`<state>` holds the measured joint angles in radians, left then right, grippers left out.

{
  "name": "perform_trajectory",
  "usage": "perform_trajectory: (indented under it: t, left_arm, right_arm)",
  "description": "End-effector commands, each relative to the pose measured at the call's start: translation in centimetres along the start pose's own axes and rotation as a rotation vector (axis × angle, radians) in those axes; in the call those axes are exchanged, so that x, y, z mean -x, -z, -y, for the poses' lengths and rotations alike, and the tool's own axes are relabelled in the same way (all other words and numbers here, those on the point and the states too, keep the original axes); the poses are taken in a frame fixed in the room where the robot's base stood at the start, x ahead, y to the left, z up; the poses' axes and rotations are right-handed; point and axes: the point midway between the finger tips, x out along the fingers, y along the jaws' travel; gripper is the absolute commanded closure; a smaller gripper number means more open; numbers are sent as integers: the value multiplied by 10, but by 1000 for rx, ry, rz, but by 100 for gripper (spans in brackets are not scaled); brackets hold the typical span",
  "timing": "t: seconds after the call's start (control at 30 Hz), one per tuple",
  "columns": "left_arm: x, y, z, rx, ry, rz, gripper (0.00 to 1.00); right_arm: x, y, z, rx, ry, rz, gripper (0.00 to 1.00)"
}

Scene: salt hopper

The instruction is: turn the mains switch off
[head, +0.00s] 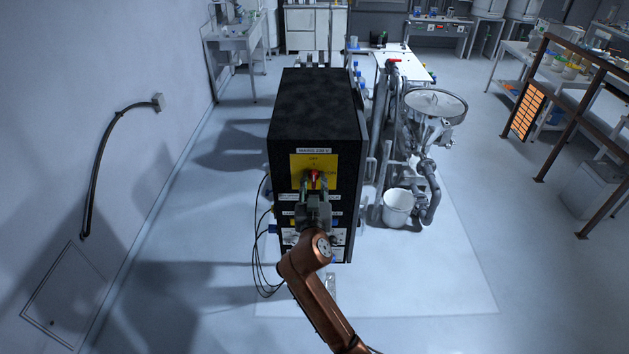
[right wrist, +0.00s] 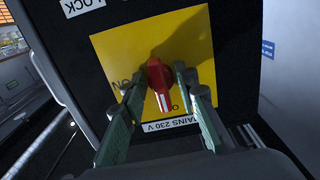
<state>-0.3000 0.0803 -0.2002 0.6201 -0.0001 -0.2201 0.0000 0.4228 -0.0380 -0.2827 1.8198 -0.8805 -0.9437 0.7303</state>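The mains switch is a red rotary knob (right wrist: 160,84) on a yellow plate (right wrist: 200,35), with a "MAINS 230 V" label (right wrist: 172,124) beside it. The plate also shows in the head view (head: 299,163) on the front of a black cabinet (head: 315,108). The knob's white-striped end points towards the mains label, the side where the head view shows OFF; ON is to one side. My right gripper (head: 315,183) is at the knob, with one finger on either side in the right wrist view (right wrist: 154,80). The fingers look apart from it; firm contact cannot be told. My left gripper is out of view.
More labels and controls sit lower on the cabinet front, partly hidden by my right arm. Dark cables (head: 258,255) hang at its left. A steel hopper (head: 435,106) and a white bucket (head: 397,207) stand to its right.

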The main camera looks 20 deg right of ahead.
Motion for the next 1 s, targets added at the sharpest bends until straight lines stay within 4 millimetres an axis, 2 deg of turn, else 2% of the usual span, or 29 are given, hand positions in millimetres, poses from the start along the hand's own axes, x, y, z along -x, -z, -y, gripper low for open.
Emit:
perform_trajectory:
  t: [0.17, 0.27, 0.53, 0.7, 1.0]
  left_arm:
    - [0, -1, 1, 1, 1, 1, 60]
    - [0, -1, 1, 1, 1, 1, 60]
    - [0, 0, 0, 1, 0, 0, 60]
    - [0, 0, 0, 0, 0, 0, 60]
    - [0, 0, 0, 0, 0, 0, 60]
  right_arm:
    - [1, 1, 0, -1, 1, -1, 72]
    - [8, 0, 1, -3, 2, -1, 72]
    - [51, 0, 0, -5, 2, 1, 72]
    - [70, 0, 0, -2, 1, 1, 72]
    - [76, 0, 0, 0, 0, -1, 72]
